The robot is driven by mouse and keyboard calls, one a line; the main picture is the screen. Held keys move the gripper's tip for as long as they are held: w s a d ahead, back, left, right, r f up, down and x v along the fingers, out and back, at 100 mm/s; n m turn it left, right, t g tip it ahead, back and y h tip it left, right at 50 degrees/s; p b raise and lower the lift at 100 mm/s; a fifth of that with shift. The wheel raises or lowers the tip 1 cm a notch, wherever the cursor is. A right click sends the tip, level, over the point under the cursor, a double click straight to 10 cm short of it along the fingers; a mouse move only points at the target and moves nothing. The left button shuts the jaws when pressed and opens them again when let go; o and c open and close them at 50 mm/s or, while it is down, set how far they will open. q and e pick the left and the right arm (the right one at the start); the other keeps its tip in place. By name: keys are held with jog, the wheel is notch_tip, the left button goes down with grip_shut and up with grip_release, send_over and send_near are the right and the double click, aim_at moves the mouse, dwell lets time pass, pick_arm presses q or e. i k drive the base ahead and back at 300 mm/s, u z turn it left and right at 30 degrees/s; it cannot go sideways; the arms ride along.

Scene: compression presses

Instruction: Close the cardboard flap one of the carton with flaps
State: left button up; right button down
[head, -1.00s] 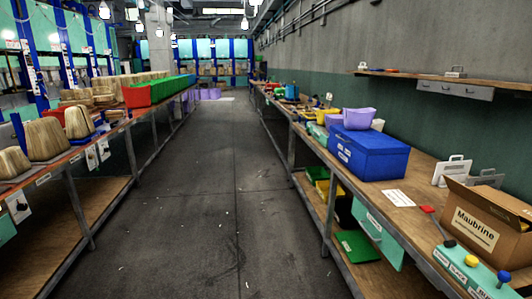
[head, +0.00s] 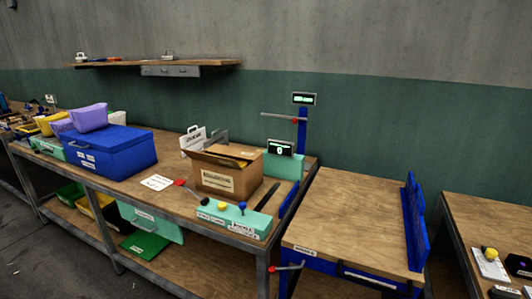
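The brown cardboard carton (head: 228,180) stands upright on the wooden workbench, near its right end. It has a printed label on its front face. Flaps show along its top, and a dark area is visible between them. I cannot tell exactly how far each flap is folded. Neither of my grippers is in view.
A blue lidded box (head: 112,152) stands left of the carton. A teal control box (head: 233,220) with knobs sits in front of the carton. A teal scale (head: 283,163) with a display stands behind it. A second table (head: 350,220) with a blue upright is on the right.

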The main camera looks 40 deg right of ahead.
aim_at(224, 162)
jog(key=z, duration=0.15)
jog(key=k, duration=1.3)
jog(key=z, duration=0.2)
jog(key=i, duration=0.7)
jog(key=z, duration=1)
jog(key=i, duration=0.65)
jog(key=z, duration=0.1)
